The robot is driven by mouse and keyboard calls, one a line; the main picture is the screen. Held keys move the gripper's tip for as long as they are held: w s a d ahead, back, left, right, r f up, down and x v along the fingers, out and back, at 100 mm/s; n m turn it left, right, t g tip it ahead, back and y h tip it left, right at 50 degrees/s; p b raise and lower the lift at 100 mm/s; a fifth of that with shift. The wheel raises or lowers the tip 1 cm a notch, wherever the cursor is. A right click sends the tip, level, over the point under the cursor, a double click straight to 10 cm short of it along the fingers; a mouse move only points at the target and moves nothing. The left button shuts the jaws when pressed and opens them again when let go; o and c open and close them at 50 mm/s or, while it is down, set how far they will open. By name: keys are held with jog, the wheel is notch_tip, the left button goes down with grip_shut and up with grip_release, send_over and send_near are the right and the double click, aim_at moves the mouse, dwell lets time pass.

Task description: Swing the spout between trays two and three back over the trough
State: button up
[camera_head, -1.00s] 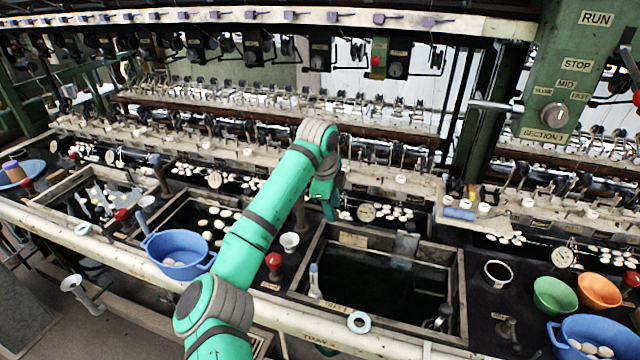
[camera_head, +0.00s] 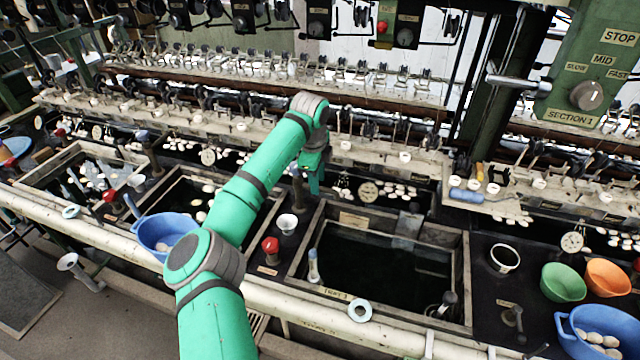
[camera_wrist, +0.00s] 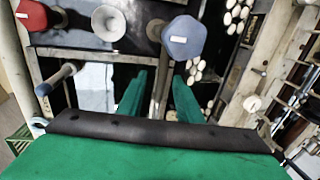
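In the wrist view, a post with a blue six-sided cap (camera_wrist: 188,38) stands above the fingers. A grey metal pipe (camera_wrist: 157,88), apparently the spout, runs down the picture between the two fingers. My gripper (camera_wrist: 160,85) is open, with a finger on each side of the pipe; I cannot tell whether either touches it. In the head view my gripper (camera_head: 313,178) points down at the back left corner of the right-hand tray (camera_head: 465,265). The grey post (camera_head: 298,190) shows just left of it. The pipe's far end is hidden.
A white funnel (camera_head: 287,223) and a red knob (camera_head: 270,246) stand on the deck between the trays. A light-blue-handled tool (camera_head: 313,265) stands inside the right-hand tray. The reeling frame and its rail (camera_head: 380,152) lie behind my gripper. A blue basin (camera_head: 165,232) sits left of my arm.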

jog(key=shift+w+d+f, duration=0.15)
jog(key=shift+d+f, duration=0.05)
jog(key=shift+f, duration=0.35)
jog(key=shift+w+d+f, duration=0.1)
jog(key=shift+d+f, duration=0.1)
jog(key=shift+f, duration=0.3)
grip_shut()
jog(key=shift+a, duration=0.1)
